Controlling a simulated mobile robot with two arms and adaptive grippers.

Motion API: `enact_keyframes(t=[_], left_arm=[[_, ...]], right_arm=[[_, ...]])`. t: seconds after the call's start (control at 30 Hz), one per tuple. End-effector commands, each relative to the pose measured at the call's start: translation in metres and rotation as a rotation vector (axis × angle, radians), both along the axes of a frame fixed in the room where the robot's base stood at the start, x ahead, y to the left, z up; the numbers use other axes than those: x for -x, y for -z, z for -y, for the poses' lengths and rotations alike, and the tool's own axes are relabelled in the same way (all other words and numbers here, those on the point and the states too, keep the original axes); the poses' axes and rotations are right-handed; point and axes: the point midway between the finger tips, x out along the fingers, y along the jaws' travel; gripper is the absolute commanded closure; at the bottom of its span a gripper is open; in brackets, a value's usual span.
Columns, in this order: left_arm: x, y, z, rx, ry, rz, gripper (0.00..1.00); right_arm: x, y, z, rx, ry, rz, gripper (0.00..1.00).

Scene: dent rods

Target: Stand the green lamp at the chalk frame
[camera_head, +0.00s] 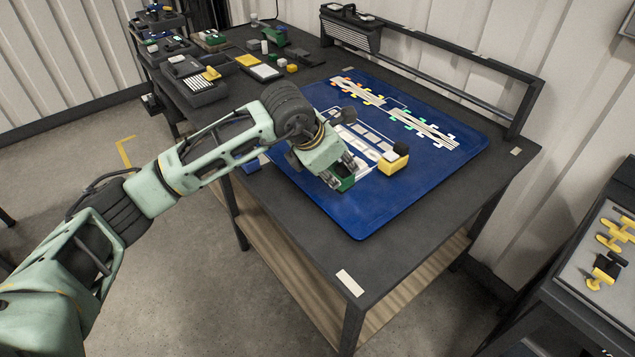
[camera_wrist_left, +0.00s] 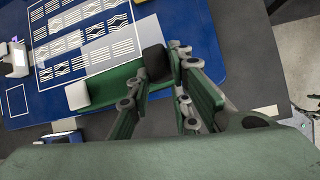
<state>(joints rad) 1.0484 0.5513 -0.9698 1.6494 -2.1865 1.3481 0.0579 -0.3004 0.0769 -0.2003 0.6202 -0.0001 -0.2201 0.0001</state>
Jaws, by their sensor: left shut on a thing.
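The green lamp (camera_head: 345,184) is a small green block with a dark end, low over the near edge of the blue mat. In the wrist view the green lamp (camera_wrist_left: 113,86) shows a long green body, a black end and a pale block at its far end. My left gripper (camera_head: 341,174) is shut on it, with its fingers at the black end in the wrist view (camera_wrist_left: 172,76). I cannot tell whether the lamp touches the mat. A thin white rectangle, seemingly the chalk frame (camera_wrist_left: 16,87), is drawn on the mat beside the lamp. My right gripper is out of view.
A yellow block with a black top (camera_head: 393,163) stands close to the right of the green lamp. Bins and small parts crowd the table's far left. The mat's near right is clear.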

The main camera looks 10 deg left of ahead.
Motion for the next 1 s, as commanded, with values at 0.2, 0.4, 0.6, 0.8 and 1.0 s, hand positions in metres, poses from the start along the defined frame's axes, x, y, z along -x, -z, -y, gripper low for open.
enact_keyframes(t=[0.2,0.4,0.6,0.8,1.0], left_arm=[[-0.003,-0.007,0.008,0.001,0.0,0.002,1.0],[-0.003,-0.007,0.008,0.002,0.0,0.003,1.0],[-0.003,-0.015,0.008,0.002,0.001,0.005,1.0],[-0.003,-0.036,0.008,0.001,0.0,0.006,1.0],[-0.003,-0.038,0.008,0.001,0.001,0.003,1.0]], right_arm=[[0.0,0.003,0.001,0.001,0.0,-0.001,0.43],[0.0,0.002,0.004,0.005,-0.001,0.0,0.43],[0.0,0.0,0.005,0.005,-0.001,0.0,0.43],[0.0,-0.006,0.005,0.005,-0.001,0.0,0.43],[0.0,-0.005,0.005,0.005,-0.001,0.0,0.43]])
